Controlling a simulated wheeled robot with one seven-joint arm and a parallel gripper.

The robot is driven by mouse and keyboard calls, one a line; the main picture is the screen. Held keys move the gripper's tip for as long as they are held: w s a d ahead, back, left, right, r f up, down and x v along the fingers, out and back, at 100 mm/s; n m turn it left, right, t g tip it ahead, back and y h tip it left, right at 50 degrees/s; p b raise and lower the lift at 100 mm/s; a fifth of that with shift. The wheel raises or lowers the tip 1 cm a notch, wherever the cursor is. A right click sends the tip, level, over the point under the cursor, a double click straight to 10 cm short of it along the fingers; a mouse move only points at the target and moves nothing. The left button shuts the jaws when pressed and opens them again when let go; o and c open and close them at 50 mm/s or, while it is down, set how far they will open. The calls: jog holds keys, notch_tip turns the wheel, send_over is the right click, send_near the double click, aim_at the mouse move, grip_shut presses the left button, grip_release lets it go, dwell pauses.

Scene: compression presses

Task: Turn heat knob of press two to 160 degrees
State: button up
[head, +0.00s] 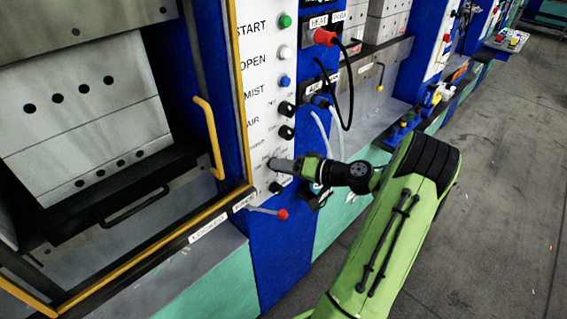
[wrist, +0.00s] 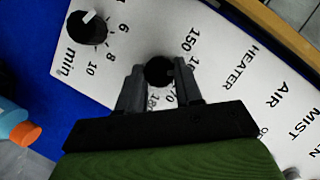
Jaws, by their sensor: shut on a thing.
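The heat knob (wrist: 158,70) is a round black knob on the white control panel, beside the word HEATER and a scale where 150 and 170 can be read. My gripper (wrist: 159,79) is shut on it, one grey finger on each side. In the head view my gripper (head: 280,165) reaches the lower part of the white panel (head: 258,110) from the right and mostly hides the knob. The fingers cover part of the scale, and I cannot tell the knob's pointer or its setting. No press number is readable.
A black timer knob (wrist: 87,28) marked min sits close by on the same panel. A red-tipped lever (head: 283,214) sticks out below the panel. A yellow handle (head: 208,135) stands to the left. Black and clear hoses (head: 340,120) hang just above my gripper. Grey floor is clear at right.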

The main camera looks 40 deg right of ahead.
jog(key=shift+m+y+p, duration=0.3)
jog(key=shift+m, duration=0.3)
jog(key=shift+f, duration=0.1)
jog(key=o, duration=1)
jog(key=shift+o, duration=0.2)
jog(key=shift+d, duration=0.1)
jog(key=v, duration=1.5)
jog(key=shift+s+f+p, duration=0.15)
jog(key=shift+s+p, duration=0.15)
jog(key=shift+s, duration=0.15)
jog(key=shift+d, duration=0.15)
